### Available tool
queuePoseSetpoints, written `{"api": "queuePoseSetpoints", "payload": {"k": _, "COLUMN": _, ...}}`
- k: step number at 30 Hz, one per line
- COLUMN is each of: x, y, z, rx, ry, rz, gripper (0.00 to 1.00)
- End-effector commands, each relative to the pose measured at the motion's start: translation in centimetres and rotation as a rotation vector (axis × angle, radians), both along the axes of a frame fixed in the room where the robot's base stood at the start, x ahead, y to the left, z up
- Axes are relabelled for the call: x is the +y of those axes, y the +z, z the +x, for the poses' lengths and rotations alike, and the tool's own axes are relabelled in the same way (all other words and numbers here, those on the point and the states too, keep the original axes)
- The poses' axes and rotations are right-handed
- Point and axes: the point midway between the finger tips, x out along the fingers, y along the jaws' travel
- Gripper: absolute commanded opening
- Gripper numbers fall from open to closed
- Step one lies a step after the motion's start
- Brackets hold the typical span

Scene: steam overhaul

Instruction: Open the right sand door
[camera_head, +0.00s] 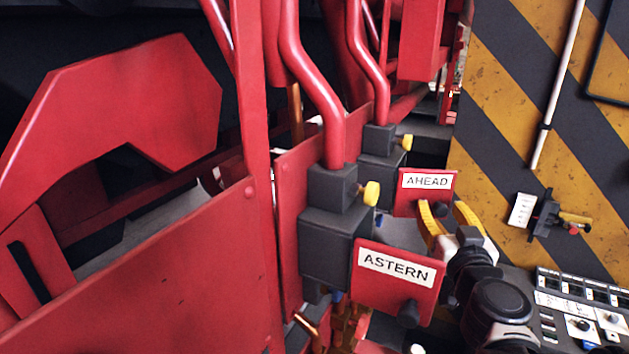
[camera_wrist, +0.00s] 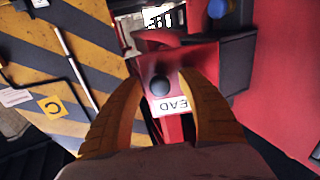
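Two red doors with black knobs show in the head view. The farther, right one is labelled AHEAD (camera_head: 428,181); the nearer one is labelled ASTERN (camera_head: 394,270). Both hang by dark grey boxes and look shut, though the angle makes this hard to judge. My gripper (camera_head: 443,210) is open in front of the AHEAD door, its yellow fingers pointing at it. In the wrist view, the black knob (camera_wrist: 160,86) of that door lies between the spread fingertips, with a gap visible on both sides. The label (camera_wrist: 170,106) appears upside down and partly hidden by a finger.
Red pipes (camera_head: 309,90) run down into the grey boxes, which carry yellow knobs (camera_head: 371,193). A large red panel (camera_head: 180,285) fills the left. A yellow and black striped wall (camera_head: 500,130) and a switch panel (camera_head: 580,310) stand on the right.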

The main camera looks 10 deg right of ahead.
Motion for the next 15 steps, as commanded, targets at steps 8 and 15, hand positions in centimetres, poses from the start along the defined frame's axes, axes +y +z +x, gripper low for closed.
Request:
{"api": "queuePoseSetpoints", "payload": {"k": 8, "x": 0.0, "y": 0.0, "z": 0.0, "rx": 0.0, "ry": 0.0, "rz": 0.0, "gripper": 0.46}}
{"api": "queuePoseSetpoints", "payload": {"k": 15, "x": 0.4, "y": 0.0, "z": -1.8, "rx": 0.0, "ry": -0.001, "rz": 0.0, "gripper": 0.46}}
